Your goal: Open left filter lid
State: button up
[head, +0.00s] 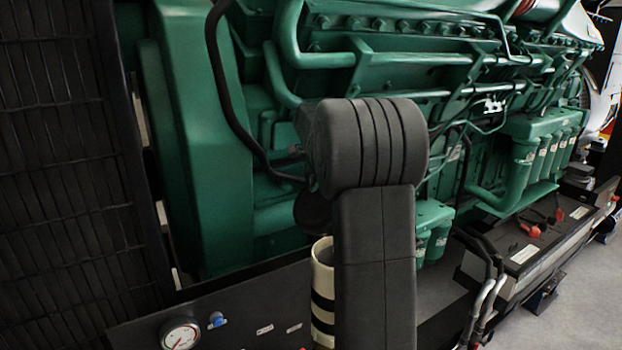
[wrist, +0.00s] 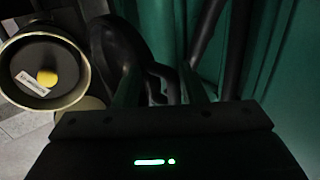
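The filter housing shows in the head view as a cream cylinder with black bands (head: 322,290), partly hidden behind my arm. In the wrist view its round cream rim (wrist: 84,72) is at the left, with a dark inside, a yellow centre and a white label. A dark rounded piece that looks like the lid (wrist: 112,45) stands tilted beside the rim. A dark disc above the cylinder in the head view (head: 312,212) seems to be the same lid. My gripper (wrist: 162,85) has its fingers apart, with a dark curved part of the lid near or between them; contact is unclear.
The green engine (head: 215,150) fills the background, with a dark hose (head: 222,80) running down it. A black radiator grille (head: 65,150) stands at the left. A panel with a gauge (head: 180,335) is at the lower left.

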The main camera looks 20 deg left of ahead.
jog(key=b+v, duration=0.2)
jog(key=v, duration=1.1)
jog(key=shift+r, duration=0.4)
jog(key=p+x, duration=0.1)
jog(key=x, duration=1.1)
jog(key=shift+p, duration=0.35)
jog(key=shift+d+f, duration=0.1)
